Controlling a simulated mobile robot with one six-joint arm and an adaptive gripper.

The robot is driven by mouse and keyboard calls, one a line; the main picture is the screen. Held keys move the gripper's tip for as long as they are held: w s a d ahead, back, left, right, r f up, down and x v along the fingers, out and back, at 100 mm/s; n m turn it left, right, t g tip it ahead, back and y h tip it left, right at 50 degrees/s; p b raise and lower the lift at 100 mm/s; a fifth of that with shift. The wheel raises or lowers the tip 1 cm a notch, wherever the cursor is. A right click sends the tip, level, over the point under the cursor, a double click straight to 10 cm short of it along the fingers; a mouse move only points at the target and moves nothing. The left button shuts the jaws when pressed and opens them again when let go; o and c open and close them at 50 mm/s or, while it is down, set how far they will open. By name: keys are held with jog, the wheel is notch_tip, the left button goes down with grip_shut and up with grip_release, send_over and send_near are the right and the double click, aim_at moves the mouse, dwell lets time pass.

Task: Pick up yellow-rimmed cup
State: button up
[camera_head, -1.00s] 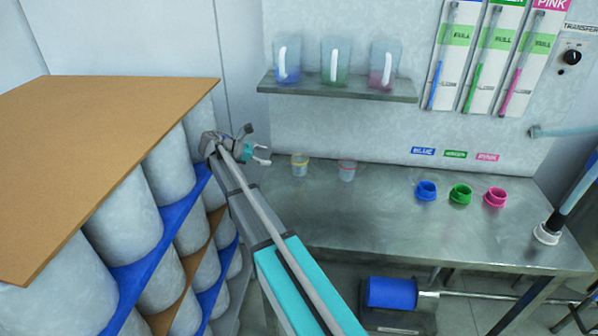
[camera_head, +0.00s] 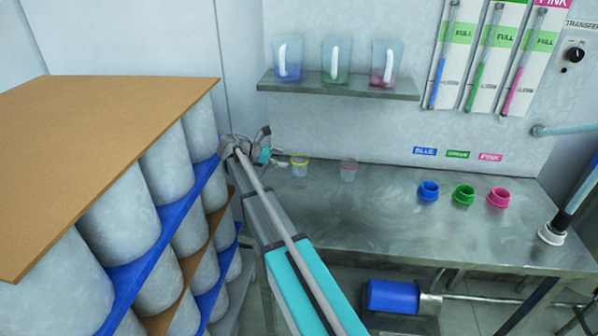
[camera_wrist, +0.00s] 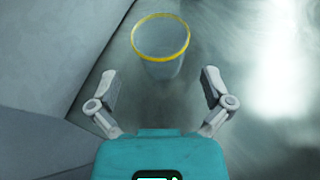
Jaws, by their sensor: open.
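The yellow-rimmed cup (camera_head: 300,167) is a small clear cup standing upright on the metal table, near its left end. In the wrist view the cup (camera_wrist: 161,48) shows its yellow rim and lies just ahead of my fingertips, centred between them and not enclosed. My gripper (camera_head: 281,157) is close to the left of the cup in the head view. In the wrist view my gripper (camera_wrist: 160,88) has its two fingers spread wide and empty.
A red-rimmed cup (camera_head: 348,169) stands to the right on the metal table (camera_head: 390,220). A shelf (camera_head: 340,89) with three jugs hangs above. Stacked drums (camera_head: 120,215) under a brown board crowd the left.

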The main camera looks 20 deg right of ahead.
aim_at(300, 166)
jog(key=shift+b+x, duration=0.3)
jog(key=shift+x, duration=0.95)
jog(key=b+x, duration=0.1)
jog(key=x, duration=0.3)
jog(key=shift+f+b, duration=0.15)
jog(key=shift+b, duration=0.25)
jog(key=shift+d+f, duration=0.1)
jog(key=shift+d, duration=0.45)
jog(key=c, duration=0.7)
